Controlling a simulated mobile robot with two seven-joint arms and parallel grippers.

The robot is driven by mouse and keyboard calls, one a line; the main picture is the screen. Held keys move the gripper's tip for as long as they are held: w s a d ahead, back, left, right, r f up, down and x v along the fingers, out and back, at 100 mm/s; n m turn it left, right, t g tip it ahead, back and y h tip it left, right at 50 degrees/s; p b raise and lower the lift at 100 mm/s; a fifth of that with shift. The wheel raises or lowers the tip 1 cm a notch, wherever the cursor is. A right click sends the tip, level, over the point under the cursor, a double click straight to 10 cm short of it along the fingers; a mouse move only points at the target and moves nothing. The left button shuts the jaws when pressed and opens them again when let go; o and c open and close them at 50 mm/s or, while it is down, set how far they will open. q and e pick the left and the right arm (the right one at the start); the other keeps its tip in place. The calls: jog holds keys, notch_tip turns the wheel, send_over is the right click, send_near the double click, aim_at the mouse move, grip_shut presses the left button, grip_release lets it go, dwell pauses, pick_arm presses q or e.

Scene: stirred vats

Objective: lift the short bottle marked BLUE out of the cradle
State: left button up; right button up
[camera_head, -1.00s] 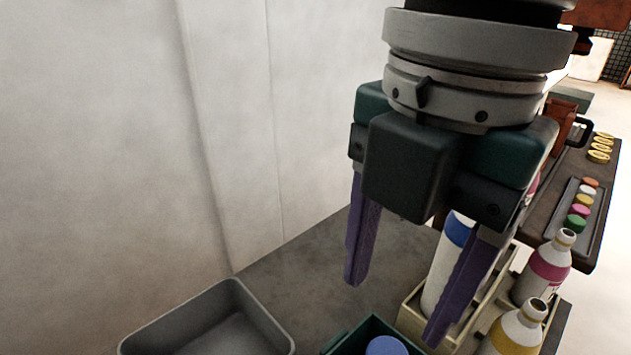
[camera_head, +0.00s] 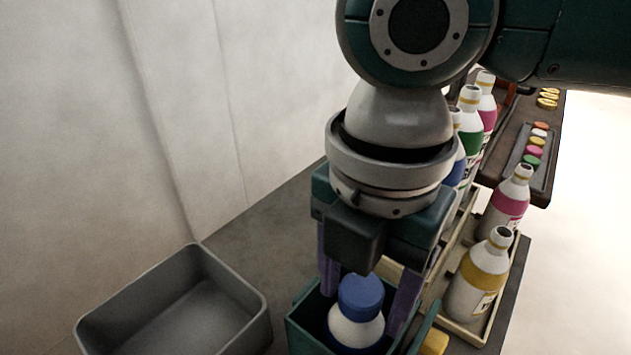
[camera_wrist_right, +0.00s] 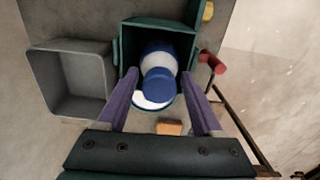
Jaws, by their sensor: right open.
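The short bottle (camera_head: 356,330), white with a blue cap, stands in the dark green cradle (camera_head: 299,332). Its label text is not readable. In the right wrist view the bottle (camera_wrist_right: 158,84) shows cap toward the camera, with the cradle (camera_wrist_right: 127,45) around it. My right gripper (camera_head: 364,310) points down over the cradle and is open. Its purple fingers are on either side of the bottle, near cap height in the head view; I cannot tell whether they touch it. The right gripper (camera_wrist_right: 160,76) also shows in the wrist view. My left gripper is not in view.
An empty grey bin (camera_head: 254,309) stands left of the cradle. To the right, a cream rack holds a yellow-banded bottle (camera_head: 477,280) and a magenta-banded bottle (camera_head: 507,200). More tall bottles stand behind my arm. A tray of coloured caps (camera_head: 541,178) lies beyond. A yellow block (camera_head: 433,342) is beside the cradle.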

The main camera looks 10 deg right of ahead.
grip_shut()
dwell(0.6)
grip_release()
